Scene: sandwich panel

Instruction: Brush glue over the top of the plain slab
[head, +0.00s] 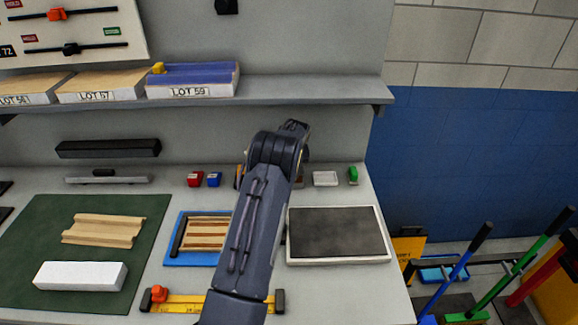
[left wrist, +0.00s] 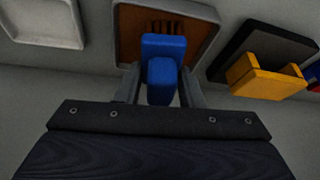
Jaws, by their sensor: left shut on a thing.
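A plain white slab (head: 80,275) lies flat on the green mat (head: 35,235) at the front left. My left arm reaches from the bottom middle to the back of the bench, and its gripper is hidden behind the arm in the head view. In the left wrist view my left gripper (left wrist: 160,92) is shut on a blue handled piece (left wrist: 163,48), seemingly the brush. The blue piece is in front of a grey-rimmed tray (left wrist: 205,14) with a brown inside, perhaps the glue. Dark strips show past it; I cannot tell if they touch the brown. My right gripper is out of view.
A grooved wooden piece (head: 103,230) lies behind the slab. A blue tray with wooden strips (head: 205,235), a yellow ruler (head: 190,304) and a framed dark panel (head: 335,232) are nearby. A white dish (head: 325,178) stands at the back. A shelf (head: 310,90) overhangs the rear.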

